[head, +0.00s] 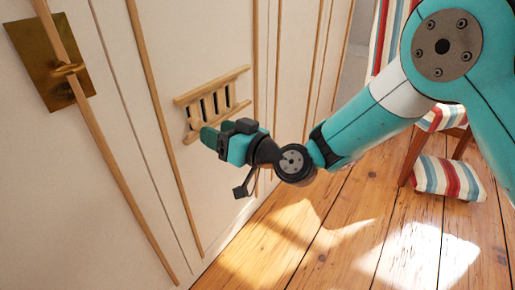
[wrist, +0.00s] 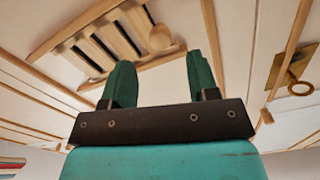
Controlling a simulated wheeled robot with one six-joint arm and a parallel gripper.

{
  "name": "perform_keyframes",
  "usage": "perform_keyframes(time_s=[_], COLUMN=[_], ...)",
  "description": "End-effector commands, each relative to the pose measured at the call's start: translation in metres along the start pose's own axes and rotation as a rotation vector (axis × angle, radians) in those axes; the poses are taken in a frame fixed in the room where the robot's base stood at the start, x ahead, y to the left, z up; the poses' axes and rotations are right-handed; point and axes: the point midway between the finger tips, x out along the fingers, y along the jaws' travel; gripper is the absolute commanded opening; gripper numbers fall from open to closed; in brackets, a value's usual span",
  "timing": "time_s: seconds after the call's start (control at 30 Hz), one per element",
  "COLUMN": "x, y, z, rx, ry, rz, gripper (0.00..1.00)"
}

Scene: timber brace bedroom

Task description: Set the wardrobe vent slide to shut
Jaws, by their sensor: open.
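The wardrobe vent (head: 213,100) is a wooden frame on the pale wardrobe front, with dark open slots between upright slats. It also shows in the wrist view (wrist: 70,45) at upper left, where a round wooden knob (wrist: 160,38) sits near the vent's right end. I see no contact.
A brass plate with a key (head: 65,68) is on the wardrobe left of the vent; thin wooden battens (head: 160,110) run down the front. A chair with striped cushions (head: 447,178) stands at right. The plank floor (head: 330,225) between is clear.

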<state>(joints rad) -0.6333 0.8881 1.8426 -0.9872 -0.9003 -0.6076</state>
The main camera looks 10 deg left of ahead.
Motion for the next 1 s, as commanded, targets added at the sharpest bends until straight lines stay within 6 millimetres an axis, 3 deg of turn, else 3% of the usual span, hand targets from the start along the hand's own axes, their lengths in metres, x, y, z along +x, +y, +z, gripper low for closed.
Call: perform_keyframes(time_s=[0.2,0.4,0.6,1.0], x=[-0.058,-0.095,-0.111,-0.113], y=[0.003,0.002,0.001,-0.004], z=[0.004,0.003,0.001,-0.004], rx=[0.005,0.002,0.000,-0.004], ry=[0.000,0.000,0.001,-0.007], rz=[0.006,0.004,0.001,-0.017], gripper=[0.54,0.54,0.54,0.54])
